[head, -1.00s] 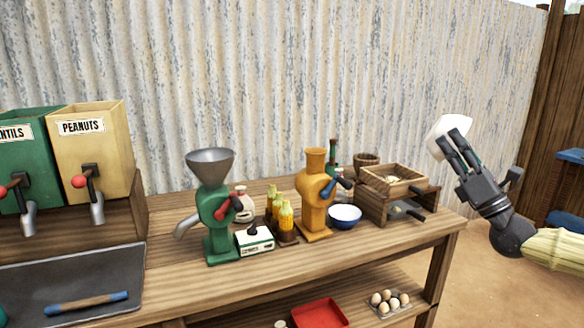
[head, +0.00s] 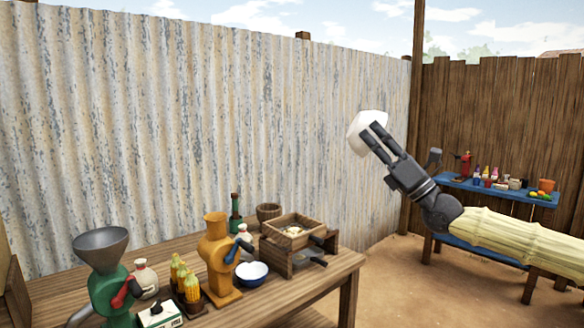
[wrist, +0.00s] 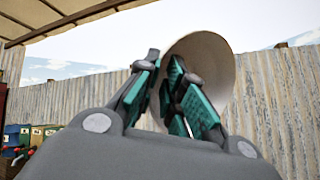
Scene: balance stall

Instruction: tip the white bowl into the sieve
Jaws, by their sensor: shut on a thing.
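The white bowl (head: 361,132) is held up in the air, tipped on its side, right of and well above the sieve in the head view. My gripper (head: 378,142) is shut on its edge. In the wrist view the bowl (wrist: 212,58) stands steeply tilted between and behind the green finger pads (wrist: 178,100). Whether anything is in it cannot be seen. The sieve (head: 274,233) is a square wooden frame on a wooden stand at the bench's right end, with some pale bits inside.
A corrugated wall runs behind. A blue table (head: 500,194) with small goods stands far right.

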